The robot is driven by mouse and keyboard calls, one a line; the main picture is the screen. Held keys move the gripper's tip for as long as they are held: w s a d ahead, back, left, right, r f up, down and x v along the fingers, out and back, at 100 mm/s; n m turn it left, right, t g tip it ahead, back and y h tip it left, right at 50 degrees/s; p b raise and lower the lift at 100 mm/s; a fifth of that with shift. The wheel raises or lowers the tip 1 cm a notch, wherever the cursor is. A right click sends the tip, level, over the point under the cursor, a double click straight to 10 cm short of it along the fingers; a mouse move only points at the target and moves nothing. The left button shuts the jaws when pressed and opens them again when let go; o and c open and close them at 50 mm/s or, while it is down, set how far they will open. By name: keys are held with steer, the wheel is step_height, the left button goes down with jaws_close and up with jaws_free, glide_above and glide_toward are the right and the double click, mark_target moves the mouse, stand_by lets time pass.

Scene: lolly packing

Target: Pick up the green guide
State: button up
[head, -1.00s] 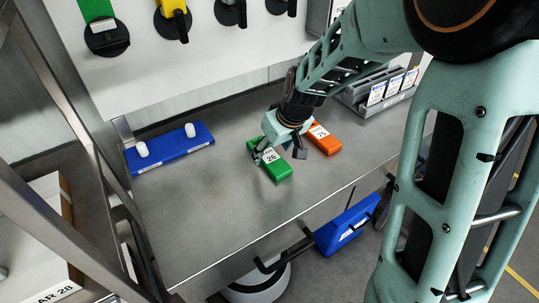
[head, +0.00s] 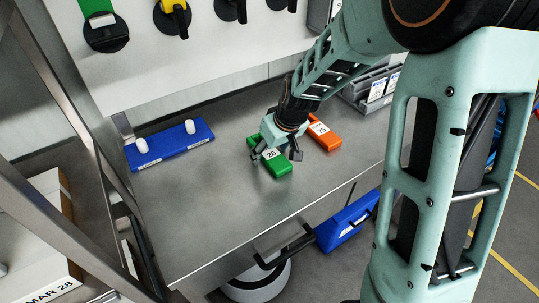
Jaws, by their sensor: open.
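The green guide (head: 270,160) is a block with a white label reading 26, lying flat on the grey metal table (head: 210,205). My gripper (head: 274,158) is open, directly above and around the green guide, its fingers pointing down on either side. I cannot tell whether the fingers touch it. The gripper hides part of the guide's upper end.
An orange block (head: 325,135) labelled 25 lies close to the right of my gripper. A blue tray (head: 172,149) with two white pegs sits at the back left. Grey card holders (head: 375,90) stand at the back right. The front left of the table is clear.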

steer(key=shift+f, duration=0.1)
steer(key=shift+c, duration=0.4)
steer(key=shift+s+d, duration=0.1)
steer(key=c, duration=1.4)
steer(key=shift+c, duration=0.2)
